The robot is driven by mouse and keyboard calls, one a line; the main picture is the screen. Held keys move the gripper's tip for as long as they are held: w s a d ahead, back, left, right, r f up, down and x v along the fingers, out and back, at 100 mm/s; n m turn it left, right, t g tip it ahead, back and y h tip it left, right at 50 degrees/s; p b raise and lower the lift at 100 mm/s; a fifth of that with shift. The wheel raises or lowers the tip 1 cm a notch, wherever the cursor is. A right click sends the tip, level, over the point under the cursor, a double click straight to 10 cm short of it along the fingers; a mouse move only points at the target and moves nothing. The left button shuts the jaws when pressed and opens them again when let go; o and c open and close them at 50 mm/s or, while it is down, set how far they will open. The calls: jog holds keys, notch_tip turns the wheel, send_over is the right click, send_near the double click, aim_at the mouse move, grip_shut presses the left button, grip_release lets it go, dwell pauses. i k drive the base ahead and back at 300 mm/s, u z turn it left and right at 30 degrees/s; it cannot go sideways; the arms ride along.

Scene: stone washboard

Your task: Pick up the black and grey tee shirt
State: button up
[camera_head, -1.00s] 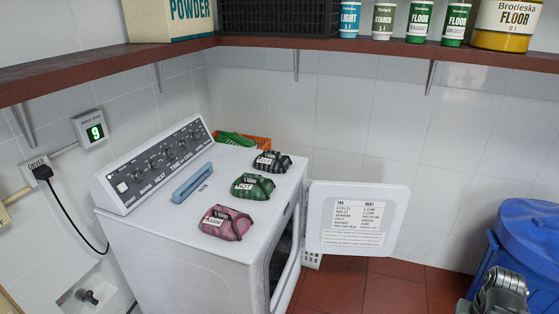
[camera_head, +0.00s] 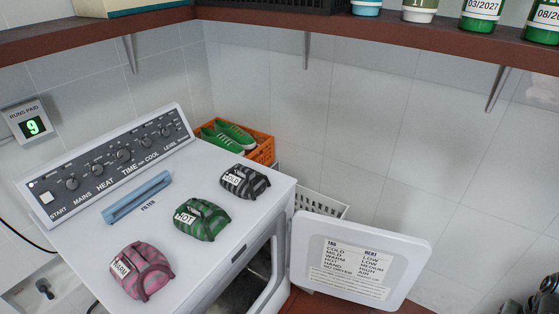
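The black and grey tee shirt (camera_head: 245,181) is a folded bundle with a white tag reading COLD. It sits on top of the white dryer (camera_head: 218,259), near the back right edge of the lid. A green and black bundle (camera_head: 203,219) tagged HOT lies in front of it, and a pink and grey bundle (camera_head: 142,270) lies nearest. The three are apart from one another. My gripper's fingers are not in view.
The dryer door (camera_head: 361,259) hangs open to the right. An orange crate (camera_head: 262,151) with green shoes (camera_head: 228,135) stands behind the lid, with a white basket (camera_head: 318,203) beside it. A blue filter handle (camera_head: 137,197) lies on the lid. A brown shelf (camera_head: 400,50) with containers runs above.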

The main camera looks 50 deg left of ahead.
aim_at(245, 183)
jog(key=u, duration=0.05)
jog(key=i, duration=1.3)
jog(key=u, duration=4.45)
